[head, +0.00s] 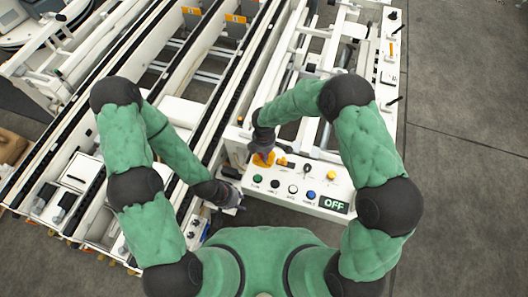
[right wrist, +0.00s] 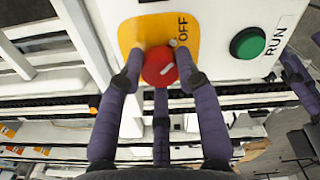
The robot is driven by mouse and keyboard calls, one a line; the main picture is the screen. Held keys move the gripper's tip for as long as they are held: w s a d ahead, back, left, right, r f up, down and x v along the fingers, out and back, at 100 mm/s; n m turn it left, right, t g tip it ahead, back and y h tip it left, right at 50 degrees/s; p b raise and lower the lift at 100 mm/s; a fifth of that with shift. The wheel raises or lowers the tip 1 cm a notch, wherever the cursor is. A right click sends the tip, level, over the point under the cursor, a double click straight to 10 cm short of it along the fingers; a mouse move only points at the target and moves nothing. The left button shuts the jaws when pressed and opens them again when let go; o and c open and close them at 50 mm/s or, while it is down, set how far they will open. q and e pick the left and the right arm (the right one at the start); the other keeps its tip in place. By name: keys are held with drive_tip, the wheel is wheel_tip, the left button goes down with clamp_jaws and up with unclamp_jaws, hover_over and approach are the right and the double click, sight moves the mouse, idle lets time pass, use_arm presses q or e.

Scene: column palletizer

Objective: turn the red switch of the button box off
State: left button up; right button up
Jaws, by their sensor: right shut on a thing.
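The white button box (head: 322,181) stands in front of me in the head view, with "OFF" lit on its display (head: 334,205). In the right wrist view the red switch (right wrist: 159,68) sits on a yellow plate (right wrist: 134,35) with an "OFF" label at its upper right. A white mark on the knob slants toward the upper right. My right gripper (right wrist: 158,72) is shut on the red switch, with fingers on both sides of it.
A green button (right wrist: 248,43) marked "RUN" is right of the switch. Black, white, blue and yellow controls also sit on the panel. White conveyor rails (head: 150,60) fill the left and back. Grey floor (head: 465,150) is clear at right.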

drive_tip(key=shift+a, duration=0.1)
drive_tip(key=o, duration=1.1)
drive_tip(key=shift+o, duration=0.2)
wheel_tip(320, 180, up, 12)
